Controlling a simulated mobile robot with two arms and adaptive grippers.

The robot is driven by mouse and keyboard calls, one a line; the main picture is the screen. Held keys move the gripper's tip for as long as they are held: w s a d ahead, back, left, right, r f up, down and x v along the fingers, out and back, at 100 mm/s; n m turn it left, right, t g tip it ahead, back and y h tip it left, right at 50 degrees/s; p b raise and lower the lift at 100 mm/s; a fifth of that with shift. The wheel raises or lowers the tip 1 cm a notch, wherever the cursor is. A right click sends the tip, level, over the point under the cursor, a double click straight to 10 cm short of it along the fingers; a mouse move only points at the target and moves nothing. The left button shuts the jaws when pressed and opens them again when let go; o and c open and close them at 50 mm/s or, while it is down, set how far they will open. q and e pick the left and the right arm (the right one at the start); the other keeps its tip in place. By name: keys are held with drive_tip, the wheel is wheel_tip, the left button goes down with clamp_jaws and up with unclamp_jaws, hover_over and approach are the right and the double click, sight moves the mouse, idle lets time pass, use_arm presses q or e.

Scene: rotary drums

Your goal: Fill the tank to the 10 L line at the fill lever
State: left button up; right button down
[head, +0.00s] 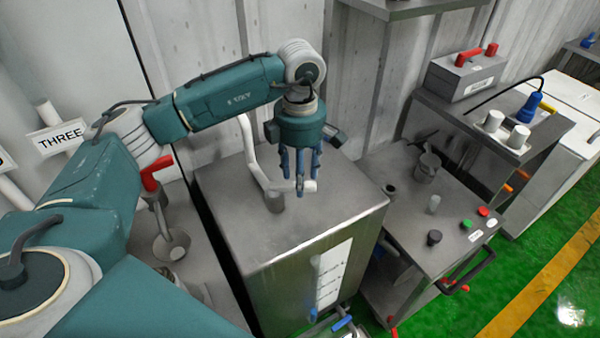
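The tank is a grey metal box (225,190) in the middle of the head view. A white strip with level marks (333,273) is on its front face; the liquid level and numbers cannot be read. A bent white pipe or lever (252,150) stands over its top, above a short grey stub (274,201). My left gripper (301,184) points down over the tank top, its dark blue fingers at the right end of the white part. Touching cannot be told, nor whether the fingers are closed. A blue lever (342,323) sits low at the tank's front. My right gripper is out of view.
A red-handled lever (155,175) stands left of the tank, near a "THREE" sign (57,139). Right is a metal cart (400,215) with a cup, knobs and buttons. A shelf (470,115) holds a grey box and white cylinders. Green floor is open at lower right.

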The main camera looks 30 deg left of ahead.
use_arm(q)
drive_tip(key=shift+f, duration=0.45)
drive_tip(key=shift+c, duration=0.5)
